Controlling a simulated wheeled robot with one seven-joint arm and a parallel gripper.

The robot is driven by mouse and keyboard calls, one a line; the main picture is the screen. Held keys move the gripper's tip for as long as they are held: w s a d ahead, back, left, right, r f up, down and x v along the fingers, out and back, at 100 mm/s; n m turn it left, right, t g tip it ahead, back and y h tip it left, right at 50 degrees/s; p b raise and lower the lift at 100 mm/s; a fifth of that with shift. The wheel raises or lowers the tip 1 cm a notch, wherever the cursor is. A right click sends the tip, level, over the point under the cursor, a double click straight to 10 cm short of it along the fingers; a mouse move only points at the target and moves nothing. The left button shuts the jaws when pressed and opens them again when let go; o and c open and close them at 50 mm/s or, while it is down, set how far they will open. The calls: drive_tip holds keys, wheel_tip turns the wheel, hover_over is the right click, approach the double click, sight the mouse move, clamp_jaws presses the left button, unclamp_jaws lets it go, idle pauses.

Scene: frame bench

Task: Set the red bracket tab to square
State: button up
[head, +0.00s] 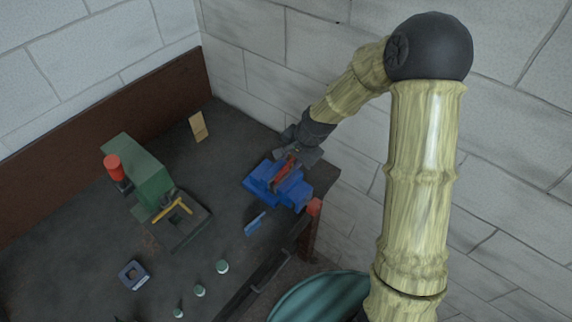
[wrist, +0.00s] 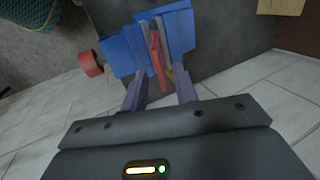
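The red bracket tab (head: 284,171) stands in the blue vise (head: 296,194) at the bench's right corner. In the wrist view the red tab (wrist: 156,57) rises from between the grey jaws of the blue vise (wrist: 122,50), and it looks slightly tilted. My gripper (wrist: 160,88) is open, with one finger on each side of the tab's near end. A gap shows between the fingers and the tab. In the head view my gripper is right above the vise and partly hides the tab. A small yellow piece shows beside the tab in the wrist view.
A green press (head: 146,171) with a red knob stands left on the dark bench (head: 75,240). A blue-grey square block (head: 133,275), several small pale-green cylinders (head: 222,267) and a blue piece (head: 255,223) lie nearer. A tan block (head: 198,126) stands at the back. Walls close off the rear.

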drive_tip(key=shift+p+x, duration=0.75)
drive_tip(key=shift+x, duration=2.2)
drive_tip(key=shift+c, duration=0.4)
clamp_jaws()
